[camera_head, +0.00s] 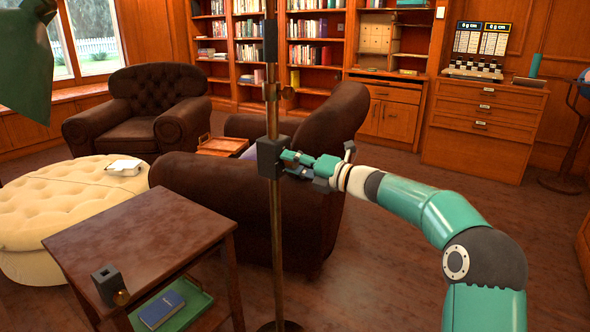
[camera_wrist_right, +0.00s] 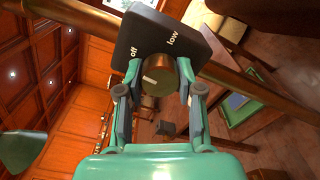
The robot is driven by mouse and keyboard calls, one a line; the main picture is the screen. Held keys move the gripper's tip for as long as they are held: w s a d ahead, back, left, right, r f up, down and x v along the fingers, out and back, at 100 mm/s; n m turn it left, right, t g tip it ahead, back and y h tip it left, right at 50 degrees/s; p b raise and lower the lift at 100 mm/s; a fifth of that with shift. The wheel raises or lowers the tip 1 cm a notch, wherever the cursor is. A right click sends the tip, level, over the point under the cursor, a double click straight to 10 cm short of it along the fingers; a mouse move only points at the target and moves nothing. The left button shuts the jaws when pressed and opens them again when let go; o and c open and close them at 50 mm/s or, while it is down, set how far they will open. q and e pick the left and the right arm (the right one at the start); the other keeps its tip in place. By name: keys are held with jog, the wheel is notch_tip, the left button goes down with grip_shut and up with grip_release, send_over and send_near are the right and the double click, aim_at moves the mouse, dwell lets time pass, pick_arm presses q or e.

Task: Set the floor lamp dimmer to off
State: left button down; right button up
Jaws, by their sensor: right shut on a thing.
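The floor lamp's brass pole (camera_head: 277,215) stands upright in front of the armchairs. A black dimmer box (camera_head: 269,158) is fixed to it. In the right wrist view the dimmer's dark plate (camera_wrist_right: 150,35) shows the words "off" and "low". Its brass knob (camera_wrist_right: 168,82) has a pale mark on the left part of its face; I cannot tell exactly which setting it points to. My right gripper (camera_head: 292,160) is at the dimmer, with its fingers on both sides of the knob in the wrist view (camera_wrist_right: 157,92), shut on it. My left gripper is not in view.
A wooden side table (camera_head: 150,235) with a small dark block (camera_head: 108,285) stands at the front left. A blue book (camera_head: 162,309) lies below. A brown armchair (camera_head: 200,195) is close behind the pole. A dark green shade (camera_head: 25,65) hangs at top left. Floor at right is clear.

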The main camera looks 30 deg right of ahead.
jog(key=shift+d+f+n+b, duration=0.15)
jog(key=shift+f+n+b, duration=0.15)
jog(key=shift+n, duration=0.3)
jog(key=o, duration=1.2)
jog(key=shift+r, duration=0.15)
jog(key=v, duration=1.2)
